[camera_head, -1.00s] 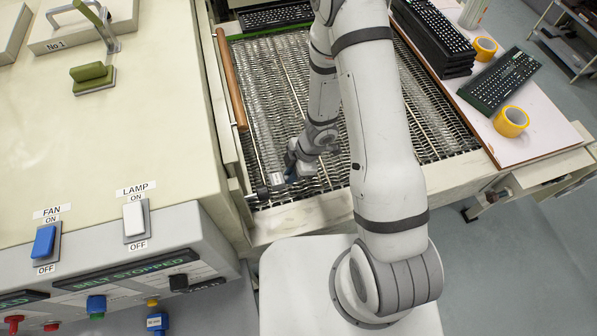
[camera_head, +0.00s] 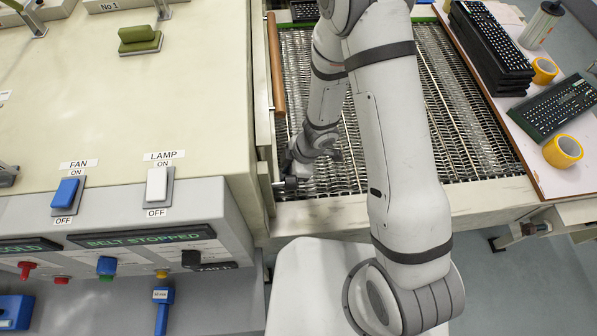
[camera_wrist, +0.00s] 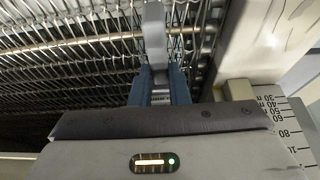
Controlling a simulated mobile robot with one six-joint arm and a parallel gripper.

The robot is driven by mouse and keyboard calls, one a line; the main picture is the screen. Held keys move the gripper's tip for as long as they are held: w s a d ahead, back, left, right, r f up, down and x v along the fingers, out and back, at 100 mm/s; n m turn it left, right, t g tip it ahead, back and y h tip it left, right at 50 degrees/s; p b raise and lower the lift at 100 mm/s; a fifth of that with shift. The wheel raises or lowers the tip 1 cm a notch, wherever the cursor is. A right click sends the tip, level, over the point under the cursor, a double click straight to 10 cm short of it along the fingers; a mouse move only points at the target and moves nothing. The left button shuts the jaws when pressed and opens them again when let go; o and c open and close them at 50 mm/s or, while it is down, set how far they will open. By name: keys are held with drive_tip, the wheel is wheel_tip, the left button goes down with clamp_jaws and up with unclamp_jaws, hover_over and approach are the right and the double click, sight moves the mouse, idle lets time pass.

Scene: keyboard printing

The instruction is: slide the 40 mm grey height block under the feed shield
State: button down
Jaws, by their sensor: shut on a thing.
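In the wrist view the blue fingers of my gripper (camera_wrist: 160,88) are shut on the narrow lower part of a light grey piece (camera_wrist: 154,28), which looks like the grey height block. The piece points away from my gripper, above the wire mesh belt (camera_wrist: 70,45). In the head view my gripper (camera_head: 297,168) is low at the belt's near left corner, close to the machine's side; the held block cannot be made out there. A brown bar (camera_head: 277,65) runs along the machine's belt side, perhaps on the feed shield. The shield's lower edge and the gap under it are not clear.
A height scale (camera_wrist: 285,120) stands right of my gripper in the wrist view. A dark knob (camera_head: 291,183) is close by my gripper. The control panel (camera_head: 140,240) reads "BELT STOPPED". A side table (camera_head: 500,130) holds keyboards and yellow tape rolls.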

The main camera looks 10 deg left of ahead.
drive_tip(key=shift+f, duration=0.3)
drive_tip(key=c, duration=1.3)
unclamp_jaws()
drive_tip(key=shift+r, duration=0.1)
drive_tip(key=p+v, duration=0.4)
drive_tip(key=p, duration=0.1)
drive_tip(key=shift+w+d+r, duration=0.1)
drive_tip(key=shift+d+r, duration=0.1)
drive_tip(key=shift+d, duration=0.35)
drive_tip(key=shift+w+d+r+p, duration=0.1)
drive_tip(key=shift+d+r+p, duration=0.3)
drive_tip(key=shift+p, duration=0.3)
drive_tip(key=shift+f, duration=0.15)
drive_tip(key=v, duration=0.7)
drive_tip(key=shift+d+r+p, duration=0.2)
drive_tip(key=shift+r+p, duration=0.15)
